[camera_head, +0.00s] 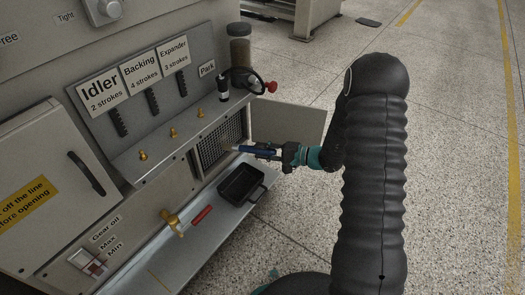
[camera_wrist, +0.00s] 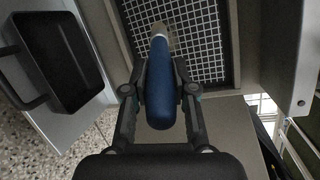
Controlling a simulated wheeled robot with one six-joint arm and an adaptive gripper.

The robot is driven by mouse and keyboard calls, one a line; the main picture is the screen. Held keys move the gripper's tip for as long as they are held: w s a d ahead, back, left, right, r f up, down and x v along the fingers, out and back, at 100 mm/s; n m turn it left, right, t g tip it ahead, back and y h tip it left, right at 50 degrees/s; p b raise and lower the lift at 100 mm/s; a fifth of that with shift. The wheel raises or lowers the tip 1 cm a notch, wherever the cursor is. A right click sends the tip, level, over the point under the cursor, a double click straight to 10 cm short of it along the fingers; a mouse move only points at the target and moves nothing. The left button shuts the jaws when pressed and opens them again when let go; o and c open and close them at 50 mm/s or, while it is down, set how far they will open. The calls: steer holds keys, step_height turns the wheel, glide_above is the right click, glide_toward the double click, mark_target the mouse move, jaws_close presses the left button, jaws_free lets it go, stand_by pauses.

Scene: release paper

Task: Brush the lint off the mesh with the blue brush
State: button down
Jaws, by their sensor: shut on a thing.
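The blue brush (camera_head: 258,152) is held in my gripper (camera_head: 290,156), its head toward the mesh. In the wrist view the brush's blue handle (camera_wrist: 160,85) lies between the two fingers of my gripper (camera_wrist: 159,92), which are shut on it. The mesh (camera_head: 219,143) is a dark grid in a framed opening in the machine's front; in the wrist view it fills the upper middle (camera_wrist: 205,40). The brush's pale tip overlaps the mesh in the wrist view; I cannot tell whether it touches. I cannot make out lint at this size.
A black tray (camera_head: 240,184) sits on the grey ledge (camera_head: 172,262) below the mesh, also at left in the wrist view (camera_wrist: 62,60). An open panel (camera_head: 290,125) stands right of the mesh. A brass tap (camera_head: 172,221) with a red handle is left of the tray.

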steer(key=shift+w+a+b, duration=0.35)
steer(key=shift+w+a, duration=0.2)
steer(key=shift+a, duration=0.1)
stand_by(0.3)
steer(key=shift+d, duration=0.1)
steer(key=shift+b, duration=0.75)
stand_by(0.8)
steer(key=shift+s+d, duration=0.95)
steer(key=shift+d, duration=0.2)
steer(key=shift+s+d, duration=0.9)
steer(key=shift+d, duration=0.25)
